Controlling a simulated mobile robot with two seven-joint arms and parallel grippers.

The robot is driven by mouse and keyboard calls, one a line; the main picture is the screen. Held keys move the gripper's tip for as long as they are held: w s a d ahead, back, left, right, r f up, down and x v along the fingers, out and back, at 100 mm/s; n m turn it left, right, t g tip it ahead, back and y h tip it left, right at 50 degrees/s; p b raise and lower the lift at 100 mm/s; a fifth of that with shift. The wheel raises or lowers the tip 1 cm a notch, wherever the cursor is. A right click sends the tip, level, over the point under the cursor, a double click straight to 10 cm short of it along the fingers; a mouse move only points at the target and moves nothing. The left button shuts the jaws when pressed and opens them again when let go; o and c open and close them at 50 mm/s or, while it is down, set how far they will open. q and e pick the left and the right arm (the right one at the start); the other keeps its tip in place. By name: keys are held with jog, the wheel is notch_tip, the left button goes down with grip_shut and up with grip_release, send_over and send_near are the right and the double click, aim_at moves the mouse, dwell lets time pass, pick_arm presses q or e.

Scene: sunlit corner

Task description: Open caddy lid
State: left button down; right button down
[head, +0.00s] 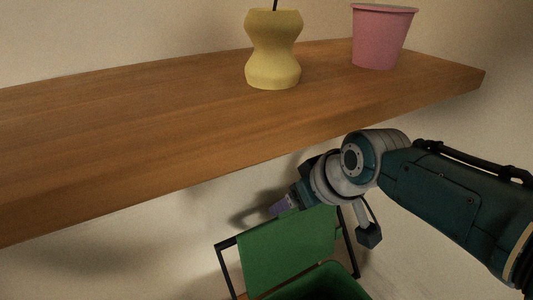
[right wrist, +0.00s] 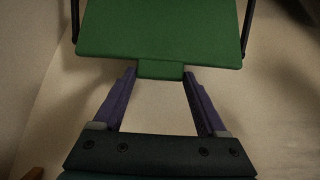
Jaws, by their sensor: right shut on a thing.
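The green caddy lid (head: 285,250) stands raised at the bottom of the head view, tilted up from the green caddy body (head: 325,284), whose dark inside partly shows. In the right wrist view the lid (right wrist: 160,30) fills the top middle, and its small tab (right wrist: 160,69) points toward me. My right gripper (right wrist: 160,76) has its purple fingers on either side of this tab and is shut on it. In the head view the right gripper (head: 284,206) is at the lid's upper edge, partly hidden by its wrist. My left gripper is not in view.
A wooden shelf (head: 150,120) crosses above the caddy, close over my right wrist. A yellow vase (head: 272,50) and a pink pot (head: 380,38) stand on it. Thin black frame bars (head: 227,270) flank the lid. Pale wall lies behind.

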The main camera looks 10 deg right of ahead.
jog(key=shift+w+a+r, duration=0.1)
jog(key=shift+w+r, duration=0.1)
jog(key=shift+w, duration=0.15)
jog(key=shift+c, duration=1.8)
grip_release()
jog(key=shift+o, duration=0.8)
jog(key=shift+w+a, duration=0.15)
jog(key=shift+w, duration=0.15)
jog(key=shift+o, duration=1)
jog(key=shift+s+r+p, duration=0.35)
jog(key=shift+r+p, duration=0.05)
jog(key=shift+p, duration=0.05)
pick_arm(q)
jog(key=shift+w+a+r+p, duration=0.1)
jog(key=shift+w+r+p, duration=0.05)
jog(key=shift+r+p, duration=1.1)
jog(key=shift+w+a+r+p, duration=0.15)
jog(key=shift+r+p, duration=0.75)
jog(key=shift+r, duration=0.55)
pick_arm(e)
jog(key=s+d, duration=0.4)
jog(key=s, duration=0.7)
jog(key=shift+s+d, duration=0.25)
